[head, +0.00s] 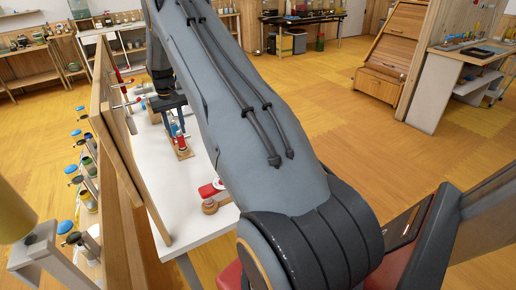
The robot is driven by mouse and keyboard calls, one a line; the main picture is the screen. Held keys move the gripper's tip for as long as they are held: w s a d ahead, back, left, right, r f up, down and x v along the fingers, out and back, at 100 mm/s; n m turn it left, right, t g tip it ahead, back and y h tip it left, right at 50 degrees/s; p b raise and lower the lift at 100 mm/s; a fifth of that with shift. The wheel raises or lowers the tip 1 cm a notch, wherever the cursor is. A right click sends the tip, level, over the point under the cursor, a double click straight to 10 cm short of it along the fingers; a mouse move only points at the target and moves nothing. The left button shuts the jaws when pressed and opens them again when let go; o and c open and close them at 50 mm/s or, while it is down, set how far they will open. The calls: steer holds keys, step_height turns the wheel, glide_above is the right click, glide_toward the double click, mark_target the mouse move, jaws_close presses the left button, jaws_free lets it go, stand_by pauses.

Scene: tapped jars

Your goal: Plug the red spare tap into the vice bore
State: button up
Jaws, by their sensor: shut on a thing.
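My gripper (174,122) is small and far down the white table, partly hidden by my own arm. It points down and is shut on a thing. A small red piece (181,143) shows right at its fingertips, which looks like the red spare tap. Just under it is a brown wooden block (184,154) on the table. I cannot tell whether this block is the vice or where its bore is, nor whether the red piece touches it. A second red and white thing (210,189) lies nearer on the table, partly behind my arm.
The white table (178,195) has a bare stretch between the block and a round wooden piece (209,206). An upright wooden panel (122,150) bounds its left edge, with several jars (88,185) beyond. Red and white taps (124,88) stick out near the panel's far end.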

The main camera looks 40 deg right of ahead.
steer(key=shift+g, duration=0.6)
steer(key=s+f, duration=0.1)
steer(key=f, duration=0.1)
steer(key=s+f, duration=0.2)
steer(key=shift+s+a+f, duration=0.2)
steer(key=shift+f, duration=0.2)
steer(key=shift+c, duration=0.6)
steer(key=shift+w+d+r, duration=0.1)
steer(key=shift+r, duration=0.05)
steer(key=shift+w+d+r+p, duration=0.2)
steer(key=shift+w+r, duration=0.4)
steer(key=shift+r, duration=0.05)
steer(key=shift+w+d+r+p, duration=0.15)
steer(key=shift+w+r, duration=0.4)
steer(key=shift+r, duration=0.1)
steer(key=shift+c, duration=0.2)
steer(key=shift+w+d+r, duration=0.1)
steer(key=shift+w+r, duration=0.35)
jaws_close()
steer(key=shift+s+d+r+t, duration=0.1)
steer(key=shift+t, duration=0.2)
steer(key=shift+s+a+r+p, duration=0.1)
steer(key=shift+a+r+p, duration=0.1)
steer(key=shift+p, duration=0.15)
